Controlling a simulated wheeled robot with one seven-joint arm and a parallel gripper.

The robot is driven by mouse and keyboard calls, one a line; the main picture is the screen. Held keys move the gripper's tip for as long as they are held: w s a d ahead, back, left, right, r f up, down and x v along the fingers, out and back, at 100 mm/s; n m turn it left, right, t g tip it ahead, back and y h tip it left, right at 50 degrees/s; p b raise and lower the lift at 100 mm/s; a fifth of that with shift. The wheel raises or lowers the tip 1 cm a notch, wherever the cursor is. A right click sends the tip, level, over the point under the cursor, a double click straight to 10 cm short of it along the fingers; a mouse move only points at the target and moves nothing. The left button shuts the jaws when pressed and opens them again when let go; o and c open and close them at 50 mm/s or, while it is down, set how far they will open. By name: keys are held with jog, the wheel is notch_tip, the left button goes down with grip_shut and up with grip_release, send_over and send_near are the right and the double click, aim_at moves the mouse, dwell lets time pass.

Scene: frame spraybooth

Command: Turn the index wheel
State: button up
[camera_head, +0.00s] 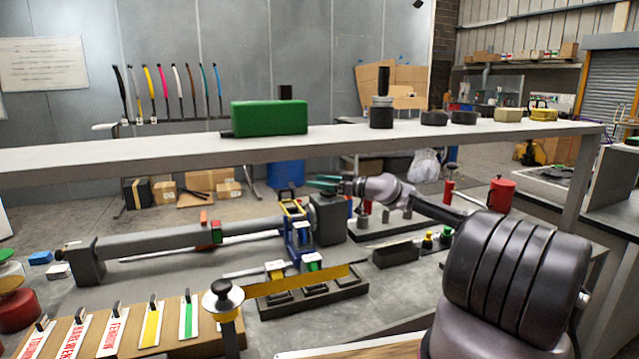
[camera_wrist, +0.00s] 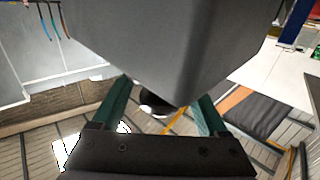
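My gripper (camera_head: 325,183) reaches in under the raised shelf, its teal fingers pointing left, just above the dark grey block (camera_head: 328,219) of the bench machine. In the wrist view my gripper (camera_wrist: 165,100) has its two teal fingers well apart. A large grey boxy body (camera_wrist: 180,45) fills the top of that view and comes down between them. A dark round part (camera_wrist: 153,103) with a pale edge shows below it, between the fingers. I cannot tell whether this is the index wheel, nor whether a finger touches anything. No index wheel is clearly visible in the head view.
The long shelf (camera_head: 400,138) crosses above my forearm. A long grey tube (camera_head: 175,241) runs left from the machine. A yellow strip fixture (camera_head: 310,284) and a black-knobbed post (camera_head: 222,300) stand in front. A red canister (camera_head: 501,195) is at right.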

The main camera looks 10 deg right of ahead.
jog(key=shift+d, duration=0.1)
jog(key=v, duration=1)
jog(key=shift+s+d, duration=0.2)
jog(key=shift+s, duration=0.05)
